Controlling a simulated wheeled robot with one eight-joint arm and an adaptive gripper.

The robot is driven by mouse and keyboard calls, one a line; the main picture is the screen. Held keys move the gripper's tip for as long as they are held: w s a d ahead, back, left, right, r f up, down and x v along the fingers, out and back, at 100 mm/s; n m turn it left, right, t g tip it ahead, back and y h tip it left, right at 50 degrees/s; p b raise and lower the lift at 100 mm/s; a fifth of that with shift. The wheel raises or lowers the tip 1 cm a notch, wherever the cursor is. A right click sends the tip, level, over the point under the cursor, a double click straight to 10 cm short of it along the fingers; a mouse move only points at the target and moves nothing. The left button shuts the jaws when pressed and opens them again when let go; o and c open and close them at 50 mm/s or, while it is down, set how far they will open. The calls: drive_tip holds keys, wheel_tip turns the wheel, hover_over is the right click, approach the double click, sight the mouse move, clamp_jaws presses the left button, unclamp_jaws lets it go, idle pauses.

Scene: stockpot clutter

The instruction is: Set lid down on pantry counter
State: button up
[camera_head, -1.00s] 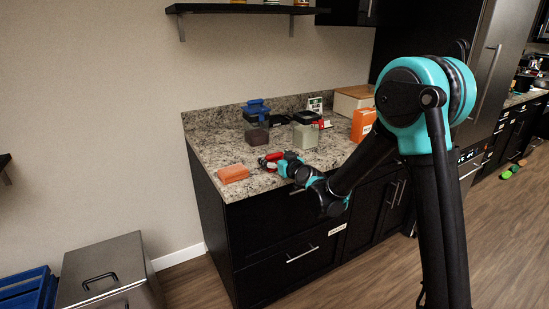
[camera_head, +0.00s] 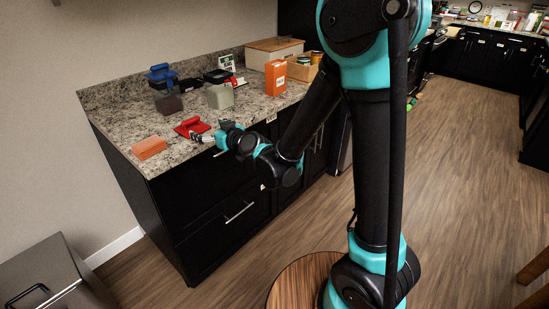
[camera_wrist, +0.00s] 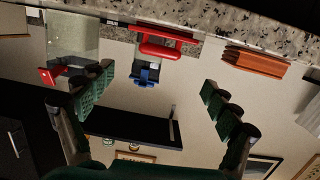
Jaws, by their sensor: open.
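The red lid (camera_head: 192,126) with a red handle lies on the speckled pantry counter (camera_head: 120,118) near its front edge. In the wrist view, which looks upside down, the lid (camera_wrist: 170,42) is ahead of the fingers, near the middle top. My gripper (camera_head: 205,137) is just to the right of the lid, at the counter's front edge. In the wrist view my gripper (camera_wrist: 160,98) has its fingers spread wide with nothing between them. The lid looks apart from the fingers.
An orange block (camera_head: 149,147) lies left of the lid. A pale canister (camera_head: 220,96) and a dark canister (camera_head: 168,103) under a blue item (camera_head: 161,73) stand behind. An orange box (camera_head: 275,78) stands farther right. Bare counter lies around the lid.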

drive_tip(key=s+d+f+m+g+h, duration=0.1)
drive_tip(key=s+d+f+m+h, duration=0.15)
drive_tip(key=d, duration=1.15)
drive_tip(key=s+d+f+m+g+h, duration=0.2)
drive_tip(key=s+d, duration=0.4)
drive_tip(key=d, duration=0.3)
drive_tip(key=s+d+f+m+g+h, duration=0.2)
drive_tip(key=s+d+f+h, duration=0.2)
drive_tip(key=d, duration=0.6)
drive_tip(key=s+d+f+m+g+h, duration=0.1)
drive_tip(key=s+d+f+m+h, duration=0.2)
drive_tip(key=s+d+f, duration=0.3)
drive_tip(key=s+d, duration=0.1)
drive_tip(key=d, duration=0.2)
drive_tip(key=shift+s+d+f+g, duration=0.2)
drive_tip(key=shift+s+d+g, duration=0.2)
